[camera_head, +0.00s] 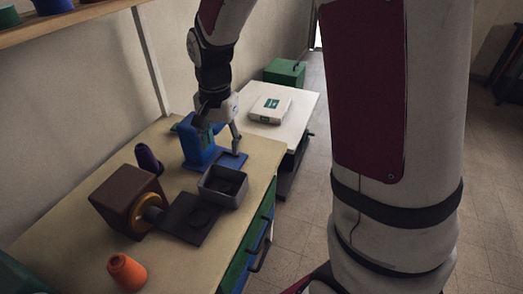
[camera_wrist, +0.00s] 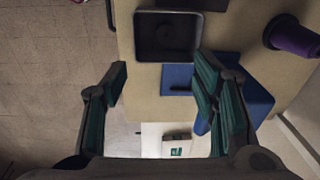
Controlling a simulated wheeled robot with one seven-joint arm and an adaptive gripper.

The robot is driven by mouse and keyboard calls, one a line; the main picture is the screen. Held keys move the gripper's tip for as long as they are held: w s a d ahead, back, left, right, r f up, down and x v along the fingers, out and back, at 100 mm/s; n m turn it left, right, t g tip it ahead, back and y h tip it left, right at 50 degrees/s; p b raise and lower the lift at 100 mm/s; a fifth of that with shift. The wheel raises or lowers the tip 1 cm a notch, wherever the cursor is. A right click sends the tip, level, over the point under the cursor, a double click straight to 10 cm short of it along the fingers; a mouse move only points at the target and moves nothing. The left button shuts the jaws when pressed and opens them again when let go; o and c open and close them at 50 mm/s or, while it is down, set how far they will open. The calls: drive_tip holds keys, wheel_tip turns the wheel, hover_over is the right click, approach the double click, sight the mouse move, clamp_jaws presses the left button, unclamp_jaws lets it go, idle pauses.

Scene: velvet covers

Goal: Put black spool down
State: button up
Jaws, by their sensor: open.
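My gripper (camera_head: 221,139) is open above the blue stand on the wooden workbench. In the wrist view its fingers (camera_wrist: 162,76) are spread wide, with no object visible between them. A dark round shape, which looks like the black spool (camera_wrist: 170,37), lies inside a grey square tray (camera_wrist: 198,37). It also shows as a dark patch in the tray (camera_head: 221,200) in the head view. The tray sits beyond the fingertips, close to the blue base. The dark interior makes the spool's outline hard to read.
A blue stand (camera_head: 196,150) is partly hidden by my gripper. A purple spool (camera_head: 148,158), a brown box machine (camera_head: 118,190) with a dark plate (camera_head: 187,222), and an orange spool (camera_head: 127,272) stand on the bench. A white table (camera_head: 300,103) with a white box (camera_head: 270,108) lies behind.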

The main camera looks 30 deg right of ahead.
drive_tip(key=s+r+n+t, duration=0.2)
drive_tip(key=s+r+n, duration=0.3)
drive_tip(key=s, duration=0.6)
drive_tip(key=s+r+n+t, duration=0.2)
drive_tip(key=s+r+n, duration=0.3)
drive_tip(key=s+r, duration=0.4)
drive_tip(key=shift+s+r, duration=0.15)
drive_tip(key=shift+s, duration=1.05)
drive_tip(key=shift+d, duration=0.1)
